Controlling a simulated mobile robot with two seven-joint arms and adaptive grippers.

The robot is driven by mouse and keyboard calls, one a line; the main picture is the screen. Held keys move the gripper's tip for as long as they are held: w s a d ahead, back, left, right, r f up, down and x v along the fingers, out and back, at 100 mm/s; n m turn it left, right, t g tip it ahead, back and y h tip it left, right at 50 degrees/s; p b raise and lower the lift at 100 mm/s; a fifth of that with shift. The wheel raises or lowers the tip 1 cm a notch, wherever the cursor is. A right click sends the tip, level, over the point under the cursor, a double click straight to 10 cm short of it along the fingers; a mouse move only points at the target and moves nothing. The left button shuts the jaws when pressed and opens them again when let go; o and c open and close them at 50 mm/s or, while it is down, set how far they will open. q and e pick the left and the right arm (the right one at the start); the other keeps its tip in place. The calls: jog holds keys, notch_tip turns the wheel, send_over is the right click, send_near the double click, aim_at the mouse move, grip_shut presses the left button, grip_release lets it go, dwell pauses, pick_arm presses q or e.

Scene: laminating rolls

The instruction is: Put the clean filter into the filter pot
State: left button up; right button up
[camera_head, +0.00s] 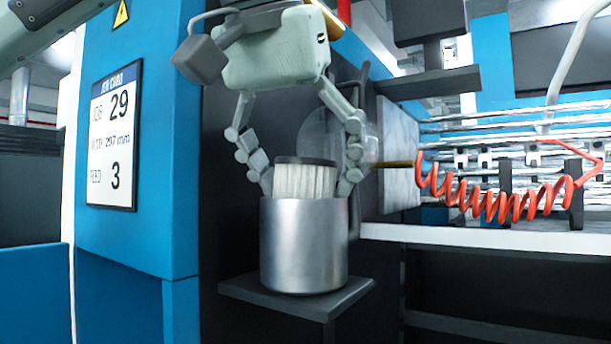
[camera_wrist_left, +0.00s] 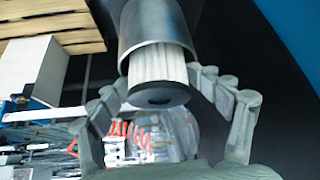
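The clean filter (camera_head: 304,182), white and pleated with a dark end cap, stands upright in the mouth of the silver filter pot (camera_head: 303,250). Its lower part is hidden inside the pot; its upper part sticks out above the rim. My left gripper (camera_head: 306,188) points down over the pot, its fingertips against both sides of the filter just above the rim. In the left wrist view the fingers flank the filter (camera_wrist_left: 157,68), which reaches into the pot (camera_wrist_left: 158,22). My right gripper is not in view.
The pot stands on a small dark shelf (camera_head: 300,300) on the machine's front. A blue panel with a job card (camera_head: 115,135) is to the left. A red coiled hose (camera_head: 500,203) and metal rollers (camera_head: 520,150) are to the right.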

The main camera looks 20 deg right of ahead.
pick_arm(q)
jog(key=shift+r, duration=0.3)
jog(key=shift+r+p, duration=0.35)
jog(key=shift+r, duration=0.1)
jog(key=v, duration=1.2)
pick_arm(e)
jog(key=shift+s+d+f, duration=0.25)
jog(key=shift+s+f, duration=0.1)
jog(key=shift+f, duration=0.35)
pick_arm(q)
jog(key=shift+f, duration=0.15)
jog(key=x, duration=1.2)
jog(key=shift+f, duration=0.1)
jog(key=shift+f+b, duration=0.4)
jog(key=shift+f, duration=0.1)
jog(key=shift+r, duration=0.25)
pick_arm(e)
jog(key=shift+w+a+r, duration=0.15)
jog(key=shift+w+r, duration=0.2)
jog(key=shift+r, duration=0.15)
